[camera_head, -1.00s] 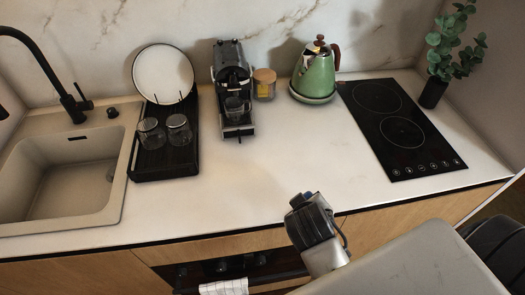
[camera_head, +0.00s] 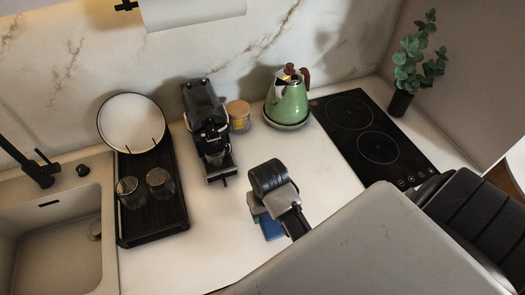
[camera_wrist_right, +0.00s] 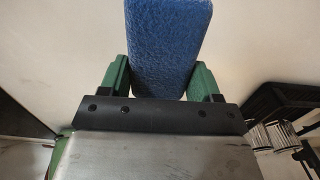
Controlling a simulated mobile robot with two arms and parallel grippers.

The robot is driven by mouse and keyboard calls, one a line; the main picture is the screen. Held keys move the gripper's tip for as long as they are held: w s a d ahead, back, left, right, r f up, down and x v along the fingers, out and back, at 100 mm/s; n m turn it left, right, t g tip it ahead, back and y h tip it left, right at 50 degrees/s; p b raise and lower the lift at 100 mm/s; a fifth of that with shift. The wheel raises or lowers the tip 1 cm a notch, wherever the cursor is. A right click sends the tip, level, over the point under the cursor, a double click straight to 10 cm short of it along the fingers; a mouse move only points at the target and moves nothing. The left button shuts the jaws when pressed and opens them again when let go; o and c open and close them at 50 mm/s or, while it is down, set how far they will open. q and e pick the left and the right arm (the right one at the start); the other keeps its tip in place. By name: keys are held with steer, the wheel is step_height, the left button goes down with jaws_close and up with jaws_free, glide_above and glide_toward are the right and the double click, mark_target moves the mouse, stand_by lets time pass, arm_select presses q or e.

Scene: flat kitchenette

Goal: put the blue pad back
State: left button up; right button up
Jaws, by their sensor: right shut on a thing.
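The blue pad (camera_wrist_right: 168,45) is held between the green fingers of my right gripper (camera_wrist_right: 160,85) in the right wrist view. In the head view, a small part of the blue pad (camera_head: 271,229) shows under my right gripper (camera_head: 264,217), over the front middle of the white counter. My wrist hides most of the pad there. I cannot tell whether the pad touches the counter. My left gripper is not in view.
A black tray (camera_head: 126,233) with two glasses and a white plate lies left. Behind are the coffee machine (camera_head: 207,125), a lidded jar (camera_head: 238,115) and a green kettle (camera_head: 287,98). The black hob (camera_head: 376,146) lies right. The middle counter is clear.

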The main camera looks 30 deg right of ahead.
steer(key=shift+w+f, duration=0.75)
steer(key=shift+w, duration=0.3)
step_height(320, 180, down, 3)
steer(key=shift+s+f+p, duration=0.1)
steer(key=shift+f+p, duration=0.05)
steer(key=shift+p, duration=0.5)
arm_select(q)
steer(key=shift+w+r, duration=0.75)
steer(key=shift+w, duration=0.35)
arm_select(e)
steer(key=shift+f, duration=0.25)
steer(key=o, duration=0.9)
steer(key=shift+c, duration=0.2)
